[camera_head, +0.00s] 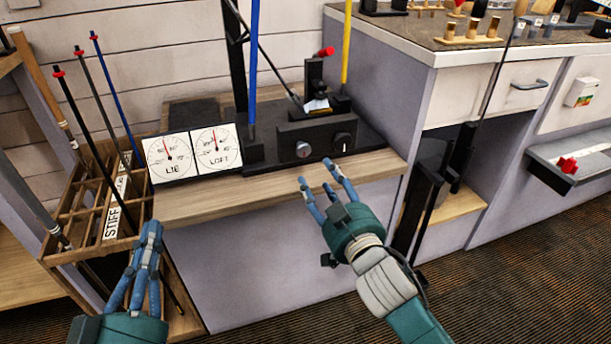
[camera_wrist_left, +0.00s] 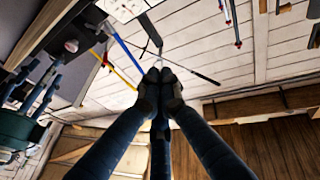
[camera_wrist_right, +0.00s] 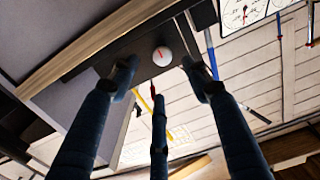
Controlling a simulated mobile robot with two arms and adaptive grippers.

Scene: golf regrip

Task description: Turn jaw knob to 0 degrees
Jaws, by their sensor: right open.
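A black machine (camera_head: 290,128) on the wooden bench has two round knobs on its front. The left knob (camera_head: 303,149) is light grey; the right knob (camera_head: 342,143) is dark with a pale, near-upright line. I cannot tell which is the jaw knob. My right gripper (camera_head: 322,178) is open and empty, in front of and below the knobs, apart from them. In the right wrist view a pale knob (camera_wrist_right: 162,56) with a red mark shows beyond and between its spread fingers. My left gripper (camera_head: 150,235) is low at left, fingertips together and empty; they meet in the left wrist view (camera_wrist_left: 160,80).
Dials marked LIE (camera_head: 169,158) and LOFT (camera_head: 216,148) stand left of the machine. A wooden rack (camera_head: 85,235) with several shafts is near my left gripper. Blue (camera_head: 253,65) and yellow (camera_head: 346,45) shafts rise at the machine. The bench front edge (camera_head: 270,205) lies below the knobs.

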